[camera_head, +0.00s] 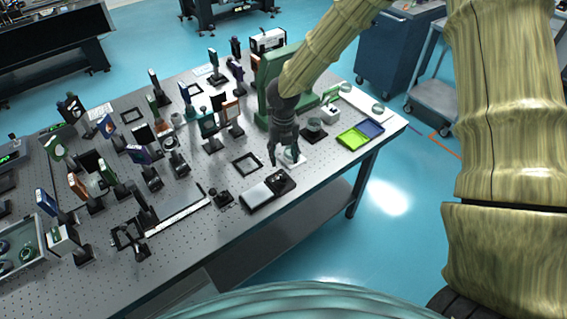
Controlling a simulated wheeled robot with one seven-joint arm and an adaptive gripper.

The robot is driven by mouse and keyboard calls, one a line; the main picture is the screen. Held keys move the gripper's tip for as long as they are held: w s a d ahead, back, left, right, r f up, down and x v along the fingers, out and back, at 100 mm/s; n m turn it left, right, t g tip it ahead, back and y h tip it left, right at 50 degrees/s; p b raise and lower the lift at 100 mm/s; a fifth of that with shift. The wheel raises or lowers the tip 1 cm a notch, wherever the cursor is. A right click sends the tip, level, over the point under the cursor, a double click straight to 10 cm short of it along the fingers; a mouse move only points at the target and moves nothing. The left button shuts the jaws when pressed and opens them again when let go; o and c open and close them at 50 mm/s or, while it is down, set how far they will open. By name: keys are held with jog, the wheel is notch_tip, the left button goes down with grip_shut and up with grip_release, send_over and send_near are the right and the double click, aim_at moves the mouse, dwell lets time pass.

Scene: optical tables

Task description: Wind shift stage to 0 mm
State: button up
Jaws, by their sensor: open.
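My gripper (284,154) is dark grey and points down over the front part of the perforated optical table. Its fingers are apart, and I see nothing held between them. A small pale device (293,160) sits right under and behind the fingers, which partly hide it; I cannot tell whether they touch it. A low grey and black unit (258,196) with a dark knobbed end lies just in front of the gripper, near the table's front edge. I cannot tell which of these is the shift stage, and no scale reading is legible.
The optical table (205,240) carries many upright mounts to the left. A green block (270,75) stands behind my gripper. A lime tray (352,138) and a blue tray (371,129) lie at the right. A square black frame (246,163) lies left of the gripper.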

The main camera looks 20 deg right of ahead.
notch_tip(320, 180, up, 2)
jog(key=shift+r, duration=0.1)
dwell(0.5)
jog(key=s+a+f+m+g+y, duration=0.1)
jog(key=s+a+f+m+y, duration=0.3)
jog(key=s+f+m, duration=1.5)
jog(key=s+d+f+m+t+h, duration=0.1)
jog(key=s+d+f+m+h, duration=0.2)
jog(key=s+m, duration=0.55)
jog(key=s+d+f+m+h, duration=0.15)
jog(key=s+d+m, duration=0.25)
jog(key=s+m, duration=0.45)
notch_tip(320, 180, down, 13)
jog(key=b, duration=1.2)
jog(key=shift+s+d+r+n, duration=0.15)
jog(key=shift+s+d+n, duration=0.05)
jog(key=shift+n, duration=0.2)
